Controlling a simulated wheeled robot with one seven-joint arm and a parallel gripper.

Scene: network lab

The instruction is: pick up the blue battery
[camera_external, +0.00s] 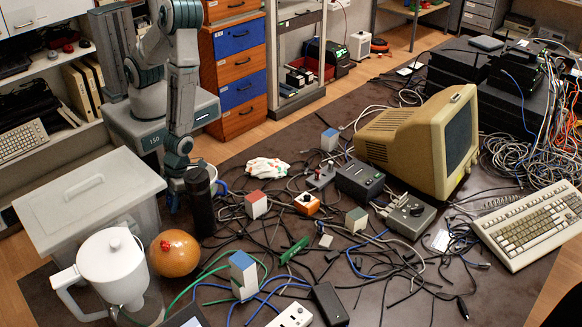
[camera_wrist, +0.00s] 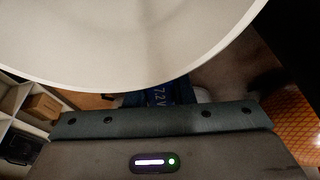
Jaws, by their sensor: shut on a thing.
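The blue battery (camera_wrist: 160,94), marked "7.2 V", shows in the wrist view just past the edge of my gripper body, and my gripper (camera_wrist: 160,102) is shut on it. Only a small strip of the battery shows; the rest is hidden. In the external view my gripper (camera_external: 178,190) is low at the left side of the dark table, partly behind a black cylinder and the clear lidded bin. The battery cannot be made out there. A large pale round-rimmed thing (camera_wrist: 140,40) fills the top of the wrist view, very close to the camera.
The black cylinder (camera_external: 200,203), clear lidded bin (camera_external: 88,200), white pitcher (camera_external: 112,265) and orange ball (camera_external: 174,253) crowd the left side. Cables and small blocks cover the middle. A beige monitor (camera_external: 415,140) and keyboard (camera_external: 535,225) stand at right.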

